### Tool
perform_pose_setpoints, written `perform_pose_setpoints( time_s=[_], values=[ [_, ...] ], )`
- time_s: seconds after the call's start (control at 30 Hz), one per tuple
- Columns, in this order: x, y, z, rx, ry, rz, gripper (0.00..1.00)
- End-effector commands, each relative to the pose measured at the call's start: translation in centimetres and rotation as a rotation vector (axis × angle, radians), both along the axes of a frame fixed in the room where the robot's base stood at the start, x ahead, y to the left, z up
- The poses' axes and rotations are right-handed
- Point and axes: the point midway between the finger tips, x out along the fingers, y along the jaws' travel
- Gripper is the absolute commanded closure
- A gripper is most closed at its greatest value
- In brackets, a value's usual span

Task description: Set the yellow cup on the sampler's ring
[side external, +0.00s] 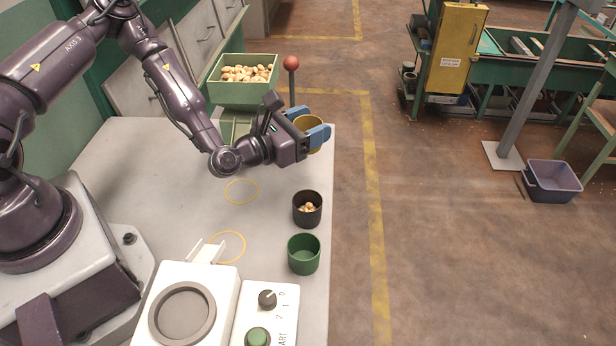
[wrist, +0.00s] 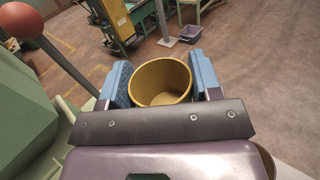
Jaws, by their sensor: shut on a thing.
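The yellow cup (side external: 314,140) is held between the blue fingers of my gripper (side external: 308,136), near the right edge of the bench and in front of the green hopper. In the wrist view the yellow cup (wrist: 160,82) sits upright between both fingers of my gripper (wrist: 160,85), and its visible inside looks empty. The white machine at the front of the bench carries a round grey ring (side external: 182,314), which looks empty. It is well apart from the cup. I cannot tell for sure that this machine is the sampler.
A black cup (side external: 307,209) with nuts and a green cup (side external: 303,254) stand along the right edge. A green hopper (side external: 238,92) of nuts and a red-ball lever (side external: 291,63) are at the back. Yellow circles (side external: 241,191) mark the bench (side external: 150,160). A knob panel (side external: 265,312) is in front.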

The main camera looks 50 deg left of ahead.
Motion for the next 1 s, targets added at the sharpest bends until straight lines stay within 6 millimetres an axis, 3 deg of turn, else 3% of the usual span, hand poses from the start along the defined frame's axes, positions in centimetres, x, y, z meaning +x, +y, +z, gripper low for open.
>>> perform_pose_setpoints(
  time_s=[0.2,0.37,0.6,1.0],
  values=[
    [0.0,-0.1,-3.6,0.0,0.001,-0.002,0.68],
    [0.0,-0.1,-5.1,-0.001,0.001,-0.001,0.68],
    [0.0,-0.1,-8.7,-0.001,0.001,-0.001,0.68],
    [0.0,0.0,-9.4,0.0,0.0,0.0,0.68]
  ],
)
